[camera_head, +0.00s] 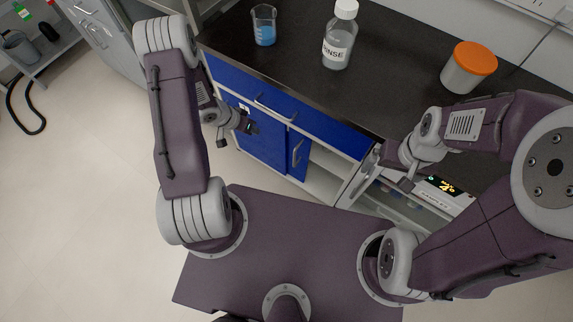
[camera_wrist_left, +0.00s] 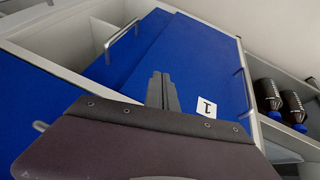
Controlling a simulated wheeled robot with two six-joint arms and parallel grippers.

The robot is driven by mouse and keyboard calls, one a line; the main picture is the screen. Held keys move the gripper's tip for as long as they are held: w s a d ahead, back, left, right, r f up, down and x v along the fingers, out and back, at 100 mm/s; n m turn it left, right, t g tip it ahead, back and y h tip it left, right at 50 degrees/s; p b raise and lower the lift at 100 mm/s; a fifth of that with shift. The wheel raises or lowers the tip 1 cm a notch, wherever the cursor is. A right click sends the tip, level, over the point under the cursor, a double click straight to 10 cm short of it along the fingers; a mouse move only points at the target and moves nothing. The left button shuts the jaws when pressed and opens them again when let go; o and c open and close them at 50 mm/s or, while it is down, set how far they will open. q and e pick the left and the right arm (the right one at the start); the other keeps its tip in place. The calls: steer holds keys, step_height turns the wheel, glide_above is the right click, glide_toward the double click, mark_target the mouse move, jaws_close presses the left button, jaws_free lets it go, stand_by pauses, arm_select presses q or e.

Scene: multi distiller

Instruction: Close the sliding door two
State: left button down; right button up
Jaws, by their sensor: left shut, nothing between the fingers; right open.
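Sliding door two (camera_head: 297,147) is a blue panel with an upright metal handle, mostly behind blue door one (camera_head: 258,140). An open shelf space shows to its right. In the left wrist view, which is turned over, door two (camera_wrist_left: 140,45) and its handle are at upper left. Door one (camera_wrist_left: 195,75) carries a label reading 1. My left gripper (camera_head: 252,128) is shut and empty in front of door one, left of door two's handle; its fingers (camera_wrist_left: 162,88) show against the blue panels. My right gripper (camera_head: 385,172) is open beside the counter's front, right of the open space.
A blue drawer (camera_head: 290,115) with a handle runs above the doors. On the black counter (camera_head: 300,40) stand a beaker (camera_head: 264,26), a rinse bottle (camera_head: 340,38) and an orange-lidded jar (camera_head: 469,67).

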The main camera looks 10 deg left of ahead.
arm_select(q)
steer(key=d+f+h+b, duration=0.2)
steer(key=d+f+b, duration=0.3)
steer(key=d+f, duration=0.7)
steer(key=shift+s+f+g+h, duration=0.2)
steer(key=shift+f+g+h, duration=0.1)
steer(key=shift+f, duration=1.2)
arm_select(e)
step_height(320, 180, down, 8)
steer(key=shift+r, duration=0.15)
